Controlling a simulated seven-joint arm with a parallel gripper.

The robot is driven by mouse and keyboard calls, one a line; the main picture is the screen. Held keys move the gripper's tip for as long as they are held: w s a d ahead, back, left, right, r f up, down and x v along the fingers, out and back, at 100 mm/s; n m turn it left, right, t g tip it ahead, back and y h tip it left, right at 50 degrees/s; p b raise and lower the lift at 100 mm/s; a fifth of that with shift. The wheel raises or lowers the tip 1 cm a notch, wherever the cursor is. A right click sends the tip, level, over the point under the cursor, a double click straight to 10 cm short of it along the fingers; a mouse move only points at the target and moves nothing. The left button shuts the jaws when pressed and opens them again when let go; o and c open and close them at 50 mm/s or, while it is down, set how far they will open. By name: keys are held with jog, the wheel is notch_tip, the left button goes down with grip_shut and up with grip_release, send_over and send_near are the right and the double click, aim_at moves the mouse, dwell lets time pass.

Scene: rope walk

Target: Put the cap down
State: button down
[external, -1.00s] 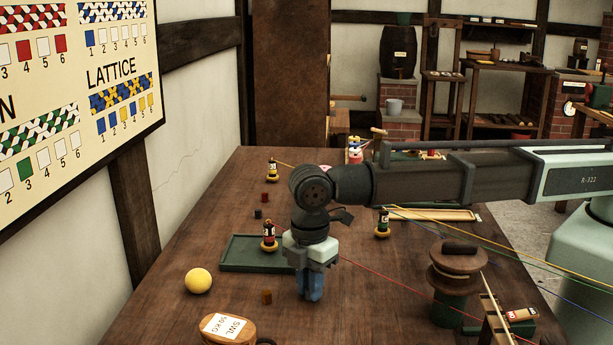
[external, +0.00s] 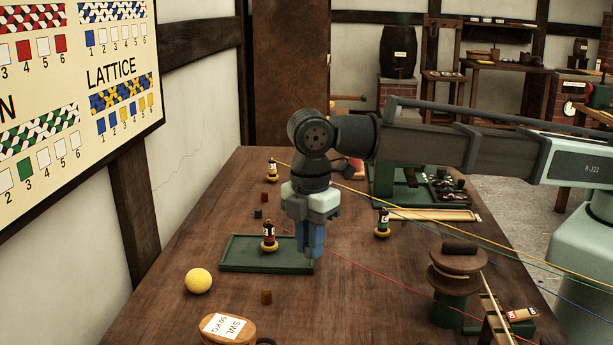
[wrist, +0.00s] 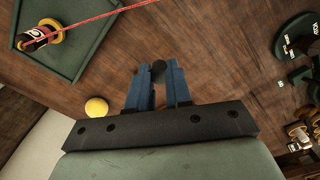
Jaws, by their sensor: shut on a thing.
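My gripper (external: 312,254) points down beside the right end of the green tray (external: 228,254) on the wooden table. Its blue fingers are shut on a small dark cap (wrist: 159,68), which shows between the fingertips in the wrist view. The fingers hide the cap in the external view. In the wrist view, the green tray (wrist: 86,62) lies at the upper left, apart from the fingertips. I cannot tell how high the cap is above the table.
A bobbin with red thread (external: 268,238) stands on the tray, and its line runs right past my gripper. A yellow ball (external: 198,281) and a wooden block with a label (external: 228,328) lie nearer. Other bobbins and taut lines are to the right.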

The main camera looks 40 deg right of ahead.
jog(key=shift+r, duration=0.2)
jog(key=w+d+r+m, duration=0.1)
jog(key=w+d+m, duration=0.1)
jog(key=w+d, duration=0.85)
jog(key=w+d+r+m, duration=0.1)
jog(key=w+d+m, duration=0.1)
jog(key=w+d, duration=0.8)
jog(key=w+d+r+n, duration=0.2)
jog(key=w+d+r, duration=0.1)
jog(key=w+d, duration=1.6)
jog(key=shift+d+f, duration=0.1)
jog(key=shift+f, duration=4.7)
jog(key=shift+f, duration=0.1)
jog(key=c, duration=1)
grip_release()
jog(key=shift+c, duration=0.2)
